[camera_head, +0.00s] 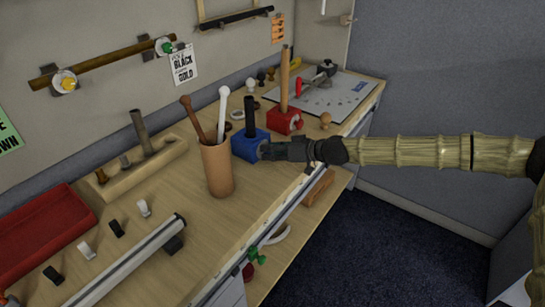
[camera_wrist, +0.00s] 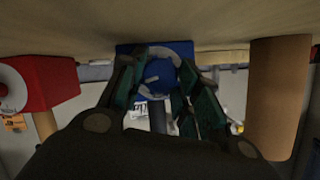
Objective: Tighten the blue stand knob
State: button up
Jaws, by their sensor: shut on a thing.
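The blue stand (camera_head: 248,145) is a block with a dark upright post (camera_head: 250,115), standing on the table between the terracotta cup and the red stand. My gripper (camera_head: 268,151) reaches in from the right, level, against the block's right-hand face. In the wrist view the blue stand (camera_wrist: 186,48) is straight ahead, and its round blue knob (camera_wrist: 158,76) sits between the two fingers. My gripper (camera_wrist: 160,84) is shut on the knob there. The fingers hide the knob in the head view, and its turn angle cannot be told.
The terracotta cup (camera_head: 217,172) with two tall tools stands close by; it also shows in the wrist view (camera_wrist: 277,95). The red stand (camera_head: 281,122) holds a wooden post and is on the other side (camera_wrist: 45,84). A red tray (camera_head: 38,232) lies at the left.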

dwell(0.3)
jog(key=o, duration=1)
jog(key=shift+o, duration=0.2)
jog(key=shift+d, duration=0.1)
jog(key=v, duration=1.2)
